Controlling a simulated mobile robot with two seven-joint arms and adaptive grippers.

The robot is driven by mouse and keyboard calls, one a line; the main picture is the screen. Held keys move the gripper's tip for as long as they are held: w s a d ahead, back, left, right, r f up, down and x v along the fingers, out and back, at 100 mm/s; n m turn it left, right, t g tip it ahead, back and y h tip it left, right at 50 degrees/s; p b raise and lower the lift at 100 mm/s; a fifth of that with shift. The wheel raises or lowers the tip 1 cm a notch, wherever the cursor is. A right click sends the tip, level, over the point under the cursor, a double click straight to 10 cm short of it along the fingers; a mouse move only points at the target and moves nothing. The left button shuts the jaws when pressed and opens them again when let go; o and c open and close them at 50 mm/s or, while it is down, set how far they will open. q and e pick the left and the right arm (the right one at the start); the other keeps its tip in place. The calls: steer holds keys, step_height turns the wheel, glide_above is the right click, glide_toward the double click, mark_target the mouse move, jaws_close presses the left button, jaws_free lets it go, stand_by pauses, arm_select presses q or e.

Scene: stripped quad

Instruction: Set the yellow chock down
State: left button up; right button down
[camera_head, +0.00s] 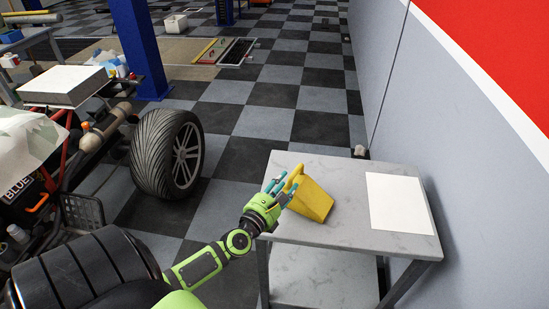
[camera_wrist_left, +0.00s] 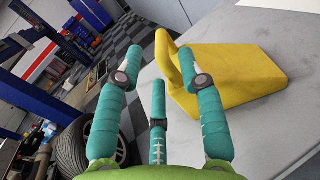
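The yellow chock (camera_head: 313,200) is at the left part of the grey marbled table top (camera_head: 340,235). In the left wrist view the chock (camera_wrist_left: 235,70) appears to rest on the table, its upright handle part towards my fingers. My left gripper (camera_head: 279,186) is at the chock's left side, by the table's left edge. In the left wrist view its teal fingers (camera_wrist_left: 160,65) are spread apart. The right-hand finger overlaps the chock's handle end; I cannot tell whether it touches. The right gripper is not in view.
A white sheet or panel (camera_head: 399,203) lies on the right of the table, near the wall (camera_head: 450,120). Bare table shows between it and the chock. A stripped vehicle with a wheel (camera_head: 167,153) stands left, with checkered floor (camera_head: 235,120) between.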

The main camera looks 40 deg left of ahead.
arm_select(q)
steer(key=shift+s+d+b, duration=0.2)
steer(key=shift+s, duration=1.2)
steer(key=shift+s+d+b, duration=0.2)
steer(key=shift+s, duration=1.15)
